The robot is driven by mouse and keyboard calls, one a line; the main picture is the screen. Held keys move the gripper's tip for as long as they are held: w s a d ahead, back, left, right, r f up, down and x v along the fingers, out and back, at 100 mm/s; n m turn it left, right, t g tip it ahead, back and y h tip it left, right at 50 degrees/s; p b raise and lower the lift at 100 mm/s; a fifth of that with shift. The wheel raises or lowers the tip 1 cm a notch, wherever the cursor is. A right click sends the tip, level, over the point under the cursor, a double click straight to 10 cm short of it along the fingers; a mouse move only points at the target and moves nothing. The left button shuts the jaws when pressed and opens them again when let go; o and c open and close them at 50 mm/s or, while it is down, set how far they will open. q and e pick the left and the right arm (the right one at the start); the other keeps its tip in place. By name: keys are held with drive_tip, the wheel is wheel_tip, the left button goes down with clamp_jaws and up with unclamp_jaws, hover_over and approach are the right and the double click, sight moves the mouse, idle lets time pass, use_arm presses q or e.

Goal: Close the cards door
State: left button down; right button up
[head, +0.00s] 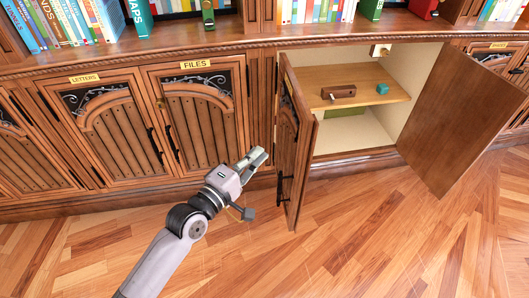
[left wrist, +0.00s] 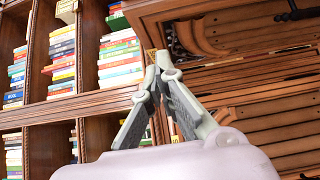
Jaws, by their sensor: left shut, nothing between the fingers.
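A cabinet (head: 350,150) stands open, with two wooden doors swung out. The left open door (head: 293,160) shows its carved front and dark handle toward my arm. The right open door (head: 465,118) shows its plain inner face. No readable "cards" label shows, so I cannot tell which door bears it. My left gripper (head: 259,157) is shut and empty, just left of the left open door and apparently apart from it. In the left wrist view its fingertips (left wrist: 157,62) meet, with a panelled wooden front behind. My right gripper is not in view.
The open cabinet's shelf (head: 325,78) holds a brown box (head: 338,92) and a teal block (head: 382,88); a green item (head: 347,111) lies below. Closed doors labelled Letters (head: 97,130) and Files (head: 203,115) stand left. The wooden floor (head: 330,250) is clear.

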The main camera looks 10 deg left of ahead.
use_arm(q)
approach(301, 125)
drive_tip(key=w+a, duration=0.2)
drive_tip(key=w, duration=0.1)
drive_tip(key=d, duration=0.1)
drive_tip(key=w+d, duration=0.1)
drive_tip(key=d+b, duration=0.1)
drive_tip(key=d, duration=0.1)
drive_tip(key=shift+w+f, duration=0.15)
drive_tip(key=shift+w, duration=0.2)
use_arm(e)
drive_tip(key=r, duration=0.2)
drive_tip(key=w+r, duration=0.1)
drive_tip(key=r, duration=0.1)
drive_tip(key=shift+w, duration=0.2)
use_arm(q)
drive_tip(key=shift+d, duration=0.2)
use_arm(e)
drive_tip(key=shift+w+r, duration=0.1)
